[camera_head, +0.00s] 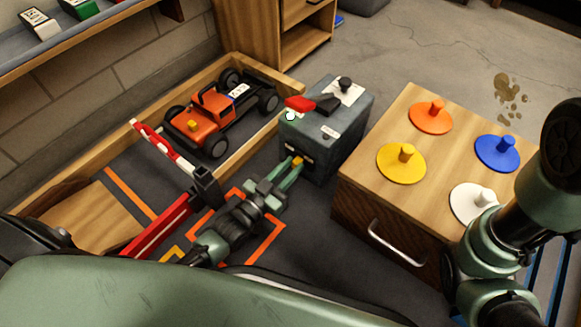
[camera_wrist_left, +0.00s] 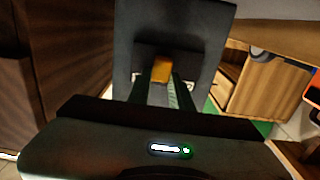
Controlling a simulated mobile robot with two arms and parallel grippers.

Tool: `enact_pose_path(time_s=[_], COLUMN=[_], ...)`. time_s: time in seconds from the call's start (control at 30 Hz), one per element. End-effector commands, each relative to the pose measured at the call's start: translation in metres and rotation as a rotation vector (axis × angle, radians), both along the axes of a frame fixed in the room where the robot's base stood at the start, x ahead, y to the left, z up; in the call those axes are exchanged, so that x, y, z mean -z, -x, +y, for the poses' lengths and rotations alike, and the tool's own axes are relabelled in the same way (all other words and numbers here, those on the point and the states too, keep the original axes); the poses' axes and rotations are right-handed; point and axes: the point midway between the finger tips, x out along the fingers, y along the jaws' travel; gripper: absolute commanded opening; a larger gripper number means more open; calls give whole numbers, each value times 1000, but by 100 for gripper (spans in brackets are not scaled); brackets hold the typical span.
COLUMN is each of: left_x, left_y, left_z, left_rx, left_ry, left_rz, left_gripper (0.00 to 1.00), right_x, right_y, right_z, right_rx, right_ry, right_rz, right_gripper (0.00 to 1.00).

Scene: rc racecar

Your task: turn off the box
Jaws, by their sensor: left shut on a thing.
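The grey box (camera_head: 350,125) stands on the dark floor between the wooden track wall and the wooden cabinet. On its top are a red lever (camera_head: 300,103), a black knob (camera_head: 345,83) and white labels. My left gripper (camera_head: 294,164) reaches the front of the box and is shut on a small yellow-orange switch piece (camera_head: 298,160). In the left wrist view, the orange piece (camera_wrist_left: 161,69) sits between my fingertips, in front of a dark recess in the box (camera_wrist_left: 204,22). The fingers partly hide the recess. My right arm shows at the right, its gripper out of view.
An orange toy truck (camera_head: 205,118) stands inside the wooden-walled track. A red and white barrier (camera_head: 165,147) is left of my left arm. The wooden cabinet (camera_head: 385,210) right of the box carries orange, yellow, blue and white knobbed discs. Open floor lies behind the box.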

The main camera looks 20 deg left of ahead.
Motion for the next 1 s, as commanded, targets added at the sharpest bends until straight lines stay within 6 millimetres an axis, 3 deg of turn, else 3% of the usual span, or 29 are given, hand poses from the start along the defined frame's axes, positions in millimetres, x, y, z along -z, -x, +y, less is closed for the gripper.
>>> enact_pose_path(time_s=[0.33, 0.6, 0.83, 0.87, 0.9, 0.93, 1.0], left_x=[1, 0, 1, 1, 1, 1, 1], left_y=[0, -10, -11, -11, -11, -11, -11], left_z=[1, 30, 32, 32, 33, 33, 32], left_rx=[0, 0, -3, -3, -4, -4, -3], left_ry=[-2, -4, -1, -1, -1, -2, -2], left_rz=[2, 4, 4, 4, 4, 3, 2], left_gripper=[0, 0, 0, 24, 35, 43, 44], right_x=[-1, -10, -8, -8, -8, -8, -8], right_y=[0, 0, 0, 0, 0, 0, 0], right_z=[0, 0, 0, 0, 0, 0, 0], right_rx=[0, 0, 0, 0, 0, 0, 0], right_ry=[0, 0, 0, 0, 0, 0, 0], right_rz=[1, 1, 1, 1, 1, 1, 1], right_gripper=[98, 98, 98, 98, 98, 98, 98])
